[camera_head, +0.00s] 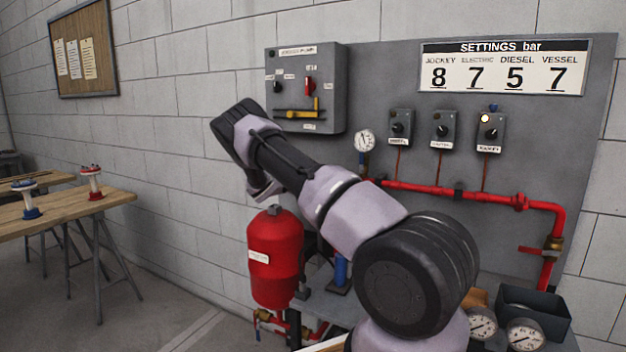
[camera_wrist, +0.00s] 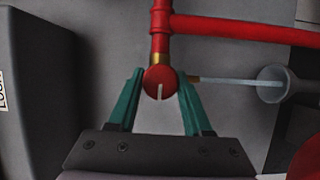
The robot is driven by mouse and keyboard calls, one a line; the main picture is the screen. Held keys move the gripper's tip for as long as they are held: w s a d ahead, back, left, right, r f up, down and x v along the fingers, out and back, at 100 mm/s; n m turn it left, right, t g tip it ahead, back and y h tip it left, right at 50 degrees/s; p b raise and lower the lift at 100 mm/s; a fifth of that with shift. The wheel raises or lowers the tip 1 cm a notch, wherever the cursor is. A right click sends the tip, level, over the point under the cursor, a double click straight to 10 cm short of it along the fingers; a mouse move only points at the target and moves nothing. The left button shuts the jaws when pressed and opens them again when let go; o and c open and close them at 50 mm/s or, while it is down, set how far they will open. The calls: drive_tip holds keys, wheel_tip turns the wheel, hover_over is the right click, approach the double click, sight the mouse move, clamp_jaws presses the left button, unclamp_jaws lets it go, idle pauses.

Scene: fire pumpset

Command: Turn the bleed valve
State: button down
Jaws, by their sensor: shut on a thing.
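The bleed valve appears in the wrist view as a round red knob (camera_wrist: 158,80) with a white line on its face, the line pointing straight down in the picture. It sits on a vertical red pipe (camera_wrist: 160,30) with a brass collar just above it. My gripper (camera_wrist: 160,88) has green fingers, one on each side of the knob, and is shut on it. In the head view my arm hides the gripper and the valve.
In the wrist view a brass stub and pale tube (camera_wrist: 235,82) lead right to a grey cup (camera_wrist: 272,84); a dark box (camera_wrist: 38,90) stands left. In the head view a red tank (camera_head: 275,260), gauges (camera_head: 526,335) and control box (camera_head: 306,88) surround my arm.

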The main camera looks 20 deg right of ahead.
drive_tip(key=n+t+h, duration=0.1)
drive_tip(key=n, duration=0.2)
drive_tip(key=n+t, duration=0.1)
drive_tip(key=n, duration=0.2)
drive_tip(key=shift+w+a+f+n+h, duration=0.1)
drive_tip(key=shift+a+f+n+h, duration=0.1)
drive_tip(key=shift+n+h, duration=0.2)
drive_tip(key=n+t, duration=0.2)
drive_tip(key=n, duration=0.2)
drive_tip(key=n+t, duration=0.1)
drive_tip(key=n, duration=0.3)
drive_tip(key=shift+t, duration=0.4)
drive_tip(key=shift+n, duration=0.3)
drive_tip(key=shift+c, duration=1.8)
unclamp_jaws()
drive_tip(key=shift+d, duration=0.1)
drive_tip(key=v, duration=1.1)
drive_tip(key=shift+f, duration=0.15)
